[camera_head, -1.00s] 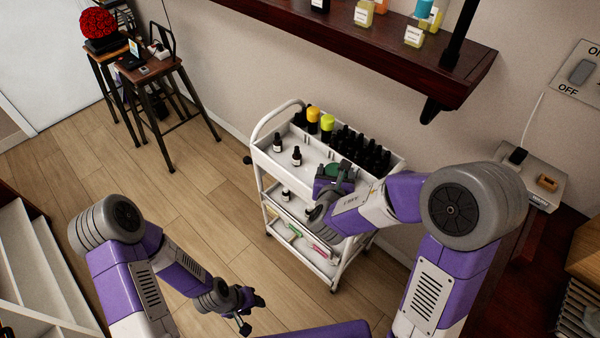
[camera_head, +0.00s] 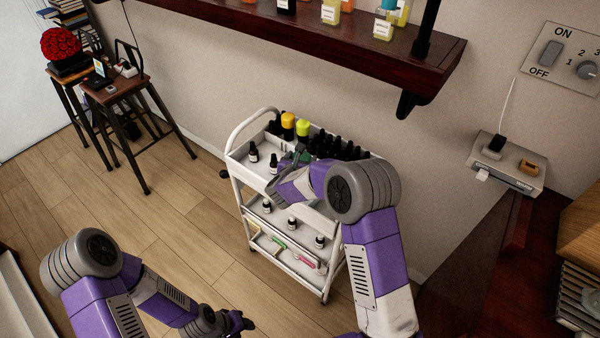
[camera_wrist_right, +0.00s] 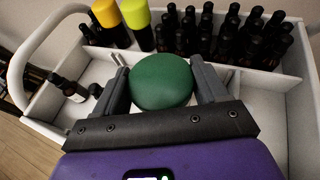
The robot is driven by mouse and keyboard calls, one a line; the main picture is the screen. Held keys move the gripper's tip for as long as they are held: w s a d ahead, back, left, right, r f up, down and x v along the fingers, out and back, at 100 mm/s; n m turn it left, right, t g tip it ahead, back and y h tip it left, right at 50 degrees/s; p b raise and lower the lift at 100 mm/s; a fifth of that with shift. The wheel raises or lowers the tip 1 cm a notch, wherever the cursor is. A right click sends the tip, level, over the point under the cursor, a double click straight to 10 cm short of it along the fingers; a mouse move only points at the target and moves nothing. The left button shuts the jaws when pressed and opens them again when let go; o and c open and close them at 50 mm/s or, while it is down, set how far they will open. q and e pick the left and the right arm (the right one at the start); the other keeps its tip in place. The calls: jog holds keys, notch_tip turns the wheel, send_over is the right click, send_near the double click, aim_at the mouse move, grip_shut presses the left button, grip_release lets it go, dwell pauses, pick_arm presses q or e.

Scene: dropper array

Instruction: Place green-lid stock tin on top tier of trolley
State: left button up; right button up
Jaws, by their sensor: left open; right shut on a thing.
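The green-lid stock tin (camera_wrist_right: 161,81) sits between the two fingers of my right gripper (camera_wrist_right: 160,88) in the right wrist view; the gripper is shut on it. Only its round green lid shows there, and its underside is hidden. In the head view my right gripper (camera_head: 290,165) is over the top tier of the white trolley (camera_head: 236,158), and the arm hides most of the tin. I cannot tell whether the tin touches the tier. My left gripper (camera_head: 238,322) is open, low over the floor at the bottom, away from the trolley.
Several dark bottles (camera_wrist_right: 235,35) fill the back of the top tier, with a yellow-capped bottle (camera_wrist_right: 108,18) and a lime-capped bottle (camera_wrist_right: 137,20) at left. A wooden shelf (camera_head: 300,25) hangs above.

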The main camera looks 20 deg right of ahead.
notch_tip(320, 180, down, 4)
jog(key=shift+f+b, duration=0.1)
jog(key=shift+b, duration=0.55)
jog(key=shift+s+f+b, duration=0.1)
jog(key=shift+f+b, duration=0.45)
jog(key=shift+b, duration=0.15)
